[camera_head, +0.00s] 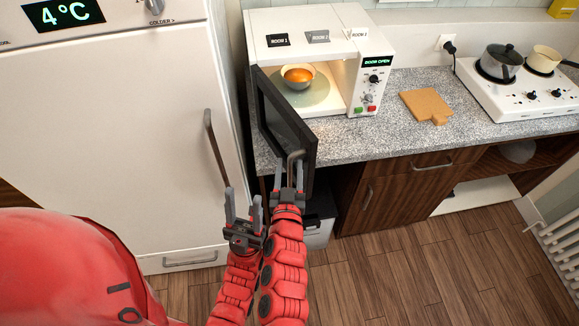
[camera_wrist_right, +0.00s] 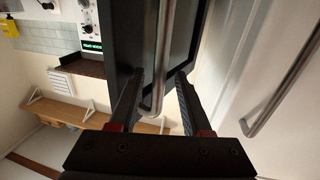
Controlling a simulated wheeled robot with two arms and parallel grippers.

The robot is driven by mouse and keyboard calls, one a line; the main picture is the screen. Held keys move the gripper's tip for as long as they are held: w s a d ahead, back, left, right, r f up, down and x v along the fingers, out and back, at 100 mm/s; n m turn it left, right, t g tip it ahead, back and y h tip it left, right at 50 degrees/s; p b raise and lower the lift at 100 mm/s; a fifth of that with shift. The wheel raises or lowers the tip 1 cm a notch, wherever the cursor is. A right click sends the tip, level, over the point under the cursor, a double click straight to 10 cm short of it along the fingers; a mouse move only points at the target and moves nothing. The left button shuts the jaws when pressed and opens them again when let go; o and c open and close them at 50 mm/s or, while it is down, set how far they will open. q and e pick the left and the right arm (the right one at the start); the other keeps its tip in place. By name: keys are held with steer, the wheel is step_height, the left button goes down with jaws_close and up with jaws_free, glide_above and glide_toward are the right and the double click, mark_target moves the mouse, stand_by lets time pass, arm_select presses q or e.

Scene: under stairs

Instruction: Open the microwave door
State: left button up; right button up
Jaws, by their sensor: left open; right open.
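The white microwave (camera_head: 325,20) stands on the counter, and its display reads "DOOR OPEN". Its dark door (camera_head: 284,118) is swung wide toward me, hinged at the left. A bowl with orange contents (camera_head: 298,77) sits inside on the turntable. My right gripper (camera_head: 289,168) is open at the metal door handle (camera_head: 296,155). In the right wrist view the handle bar (camera_wrist_right: 165,50) runs between the parted fingers (camera_wrist_right: 157,95); I cannot tell whether either touches it. My left gripper (camera_head: 243,195) is open and empty, left of the right one, in front of the fridge.
The white fridge (camera_head: 100,130) stands close at the left, with a long vertical handle (camera_head: 216,148) near my left gripper. A cutting board (camera_head: 426,106) and a stove (camera_head: 525,90) with two pots are right of the microwave. A grey bin (camera_head: 319,220) is under the counter. Floor at the right is clear.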

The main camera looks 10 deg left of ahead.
steer(key=s+d+p, duration=0.2)
steer(key=s+p, duration=0.4)
steer(key=s, duration=0.5)
steer(key=shift+s+d, duration=0.15)
steer(key=shift+s, duration=0.2)
